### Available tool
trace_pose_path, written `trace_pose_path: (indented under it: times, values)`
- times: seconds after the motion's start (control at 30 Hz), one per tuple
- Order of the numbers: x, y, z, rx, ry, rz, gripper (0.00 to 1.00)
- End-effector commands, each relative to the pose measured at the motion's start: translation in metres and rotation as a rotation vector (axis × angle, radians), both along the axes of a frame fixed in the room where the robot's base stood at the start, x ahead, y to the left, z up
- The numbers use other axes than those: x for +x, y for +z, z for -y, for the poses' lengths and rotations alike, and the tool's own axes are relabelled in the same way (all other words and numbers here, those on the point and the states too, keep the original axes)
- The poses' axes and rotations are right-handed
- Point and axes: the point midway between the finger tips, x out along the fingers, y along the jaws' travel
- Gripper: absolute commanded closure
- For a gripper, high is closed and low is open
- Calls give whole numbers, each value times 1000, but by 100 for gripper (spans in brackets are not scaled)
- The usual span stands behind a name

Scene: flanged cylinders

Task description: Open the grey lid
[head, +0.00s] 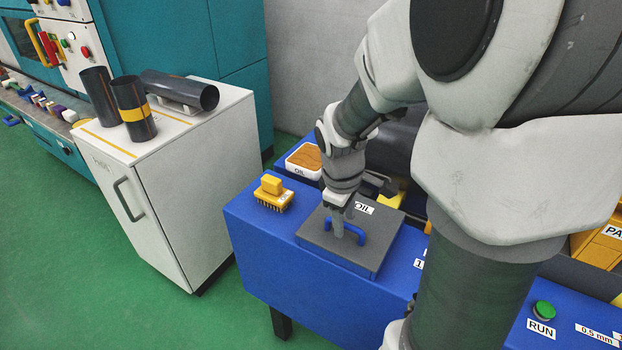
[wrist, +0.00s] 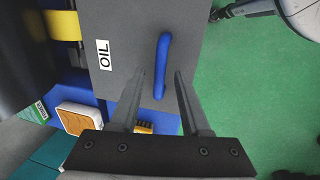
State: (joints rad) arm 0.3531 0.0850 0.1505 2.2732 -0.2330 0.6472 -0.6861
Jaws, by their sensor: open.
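The grey lid (head: 318,243) lies flat and closed on a blue box on the blue bench. It has a blue bar handle (head: 350,232) and an OIL label. In the wrist view the lid (wrist: 125,52) fills the upper middle, with the handle (wrist: 162,65) standing near its right part. My gripper (head: 342,228) is open above the lid, close to the handle. In the wrist view the handle's near end lies between the two fingertips (wrist: 162,75). I cannot tell whether the fingers touch it.
A yellow brush (head: 272,192) stands left of the lid on the blue bench (head: 262,232). A white tray with an orange pad (head: 305,158) sits behind it. A white cabinet (head: 190,180) with dark cylinders stands left. A green RUN button (head: 544,310) is at right.

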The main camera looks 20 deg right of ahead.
Motion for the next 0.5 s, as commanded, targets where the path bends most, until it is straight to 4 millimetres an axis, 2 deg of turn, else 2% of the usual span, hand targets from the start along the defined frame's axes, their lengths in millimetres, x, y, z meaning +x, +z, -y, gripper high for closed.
trace_pose_path:
  times: [0.13,0.4,0.5]
  values:
    - [0,0,0,0,0,0,53]
    - [0,1,0,0,0,0,100]
    - [0,0,0,0,0,0,100]
